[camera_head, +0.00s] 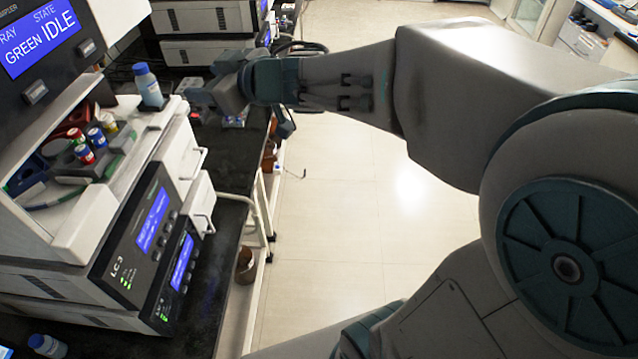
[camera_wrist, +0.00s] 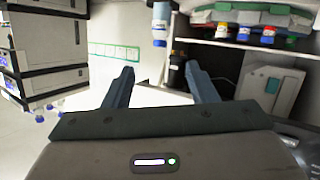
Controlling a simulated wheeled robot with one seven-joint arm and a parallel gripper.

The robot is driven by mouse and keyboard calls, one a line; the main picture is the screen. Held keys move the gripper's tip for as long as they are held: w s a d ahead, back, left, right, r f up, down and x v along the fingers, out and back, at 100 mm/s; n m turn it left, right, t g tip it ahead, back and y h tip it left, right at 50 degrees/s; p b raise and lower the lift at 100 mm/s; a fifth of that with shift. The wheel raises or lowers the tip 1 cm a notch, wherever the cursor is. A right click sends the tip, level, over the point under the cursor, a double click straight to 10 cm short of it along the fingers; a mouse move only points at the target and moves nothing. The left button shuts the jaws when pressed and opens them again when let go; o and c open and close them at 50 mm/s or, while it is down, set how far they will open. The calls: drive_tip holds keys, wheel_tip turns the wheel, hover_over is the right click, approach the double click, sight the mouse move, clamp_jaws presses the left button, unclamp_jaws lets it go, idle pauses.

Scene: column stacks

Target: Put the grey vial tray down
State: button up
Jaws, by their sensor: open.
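A grey vial tray (camera_head: 82,167) sits in the open bay of the near instrument stack in the head view, with several red- and blue-capped vials in it. In the wrist view, which looks upside down, the grey tray (camera_wrist: 254,18) shows at the top right with the vials at it. My gripper (camera_head: 190,97) is to the right of and beyond the tray, near the stack's far side in the head view. Its two fingers (camera_wrist: 162,88) are spread apart in the wrist view, with nothing held between them. The tray's underside contact is hidden.
A blue-capped bottle (camera_head: 148,86) stands on the stack top close to my gripper. The instrument labelled LC-3 (camera_head: 140,240) stands on a black bench (camera_head: 232,165). Another bottle (camera_head: 47,346) is at the bottom left. Open floor (camera_head: 330,220) lies right of the bench.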

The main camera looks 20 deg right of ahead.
drive_tip(key=s+d+f+m+h, duration=0.2)
drive_tip(key=d+m+h, duration=0.25)
drive_tip(key=d, duration=0.25)
drive_tip(key=s+d+f+m+h, duration=0.1)
drive_tip(key=d+m+h, duration=0.2)
drive_tip(key=d+h, duration=0.35)
drive_tip(key=s+f+m+g, duration=0.1)
drive_tip(key=s+f+g, duration=0.3)
drive_tip(key=s, duration=0.4)
drive_tip(key=s+f+m+g+y, duration=0.1)
drive_tip(key=s+f+g, duration=0.2)
drive_tip(key=s+f, duration=0.3)
drive_tip(key=s, duration=0.3)
drive_tip(key=shift+s+d+f+g+y, duration=0.2)
drive_tip(key=shift+g+y, duration=0.1)
drive_tip(key=shift+g, duration=0.1)
